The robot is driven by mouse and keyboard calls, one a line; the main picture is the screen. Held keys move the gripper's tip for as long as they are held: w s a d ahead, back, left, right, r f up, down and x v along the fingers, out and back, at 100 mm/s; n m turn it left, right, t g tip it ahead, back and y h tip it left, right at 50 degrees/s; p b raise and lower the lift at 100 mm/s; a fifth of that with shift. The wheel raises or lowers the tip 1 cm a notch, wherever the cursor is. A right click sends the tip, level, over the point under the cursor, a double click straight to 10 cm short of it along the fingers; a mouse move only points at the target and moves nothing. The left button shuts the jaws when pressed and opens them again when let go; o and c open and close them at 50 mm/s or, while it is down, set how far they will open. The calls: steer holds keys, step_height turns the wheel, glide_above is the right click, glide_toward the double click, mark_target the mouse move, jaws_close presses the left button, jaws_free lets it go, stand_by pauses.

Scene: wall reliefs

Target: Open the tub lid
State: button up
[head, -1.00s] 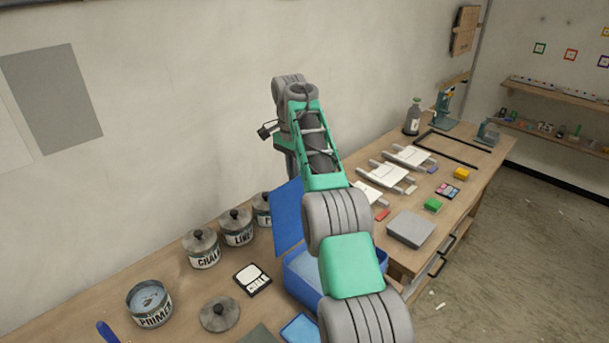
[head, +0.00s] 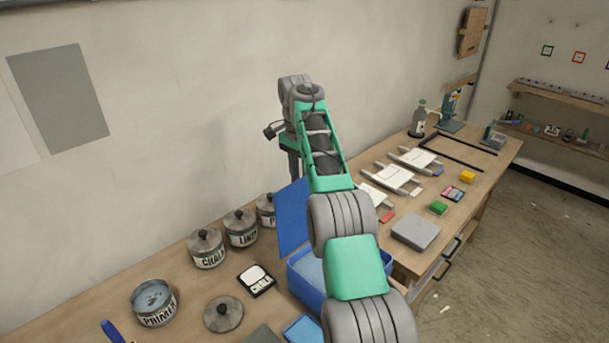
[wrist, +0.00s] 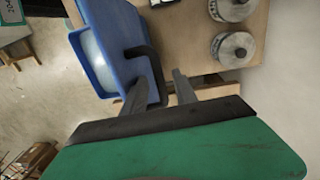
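The blue tub (head: 305,272) stands on the workbench, partly hidden behind my arm in the head view. Its blue lid (head: 292,222) stands raised and tilted up at the wall side. In the wrist view, the lid (wrist: 118,38) covers part of the tub (wrist: 80,45), whose pale inside shows at the left. A black curved handle (wrist: 150,62) is on the lid. My gripper (wrist: 160,90) has its two fingers apart, close to the lid's edge. The handle's end lies between them, with no clear grip visible. The fingertips are hard to see in the head view.
Lidded pots (head: 241,228) line the wall left of the tub. An open PRIMER pot (head: 154,300), a loose pot lid (head: 223,314) and a small scale (head: 257,280) are nearer. A grey box (head: 416,231) and white trays (head: 397,179) lie to the right.

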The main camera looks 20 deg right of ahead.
steer(key=shift+w+r, duration=0.1)
steer(key=shift+r, duration=0.75)
steer(key=shift+s+r, duration=0.2)
steer(key=shift+r, duration=0.4)
steer(key=s+r+b, duration=0.1)
steer(key=s+r, duration=0.2)
steer(key=s+r+b, duration=0.1)
steer(key=r, duration=0.1)
steer(key=shift+s+a+r+b, duration=0.1)
steer(key=shift+s+a+b, duration=0.05)
steer(key=shift+a+b, duration=0.25)
steer(key=s+a+r+b, duration=0.1)
steer(key=s+r+b, duration=0.2)
steer(key=s, duration=0.6)
steer(key=shift+s+a+r+b, duration=0.2)
steer(key=shift+r+b, duration=0.15)
steer(key=shift+r, duration=0.5)
